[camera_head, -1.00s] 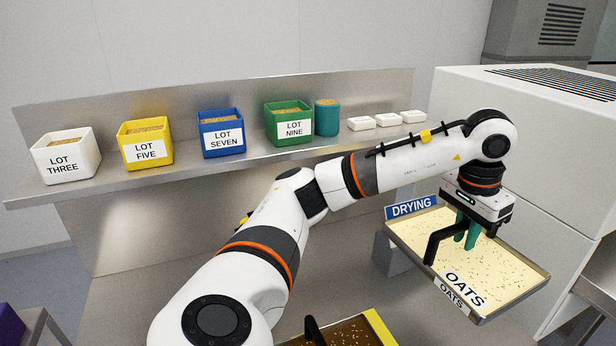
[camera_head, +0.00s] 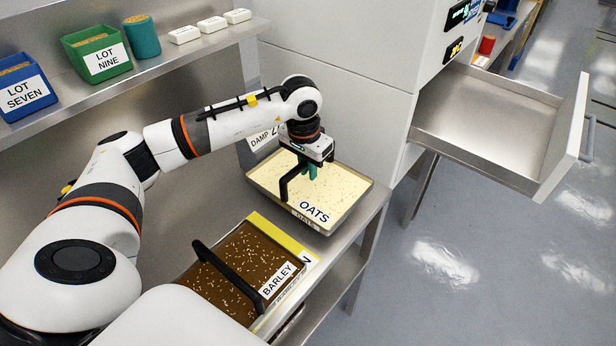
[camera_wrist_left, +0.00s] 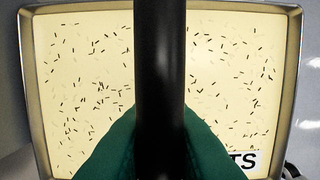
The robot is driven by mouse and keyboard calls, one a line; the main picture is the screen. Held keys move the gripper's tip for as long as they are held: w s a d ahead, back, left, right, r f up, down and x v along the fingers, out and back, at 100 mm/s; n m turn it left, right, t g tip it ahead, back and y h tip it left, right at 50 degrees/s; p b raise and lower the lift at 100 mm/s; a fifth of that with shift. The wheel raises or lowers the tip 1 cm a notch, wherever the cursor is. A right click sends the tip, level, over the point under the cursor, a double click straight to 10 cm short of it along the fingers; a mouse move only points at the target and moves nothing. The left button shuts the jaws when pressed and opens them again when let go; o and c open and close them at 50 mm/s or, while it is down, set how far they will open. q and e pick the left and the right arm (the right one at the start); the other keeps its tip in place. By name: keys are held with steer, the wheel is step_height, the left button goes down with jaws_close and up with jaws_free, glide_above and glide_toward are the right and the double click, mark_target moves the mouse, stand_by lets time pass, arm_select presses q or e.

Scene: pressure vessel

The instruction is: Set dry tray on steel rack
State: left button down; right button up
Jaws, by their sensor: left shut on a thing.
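The oats tray (camera_head: 335,180) is a shallow metal tray of pale grain with dark flecks, labelled OATS, with a black handle. It is over the right end of the steel bench (camera_head: 222,218), beside the white cabinet. I cannot tell whether it touches the bench. My left gripper (camera_head: 308,171) is above the tray, its teal fingers shut on the black handle. The left wrist view shows the handle (camera_wrist_left: 160,75) between the fingers over the tray (camera_wrist_left: 85,85). My right gripper is out of view. I cannot tell which structure is the steel rack.
A barley tray (camera_head: 235,273) with a black handle lies on a yellow-edged mark in front. An open, empty drawer (camera_head: 490,125) juts from the white cabinet (camera_head: 345,75). A partly hidden DAMP sign (camera_head: 262,142) stands behind the oats. Lot bins (camera_head: 97,52) line the shelf.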

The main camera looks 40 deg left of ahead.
mark_target(309, 182)
arm_select(q)
steer(key=shift+f+p, duration=0.4)
steer(key=shift+f, duration=1.6)
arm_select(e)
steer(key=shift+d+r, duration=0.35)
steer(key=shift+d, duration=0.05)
arm_select(q)
steer(key=shift+f, duration=0.2)
steer(key=c, duration=1.4)
jaws_free()
steer(key=shift+o, duration=0.2)
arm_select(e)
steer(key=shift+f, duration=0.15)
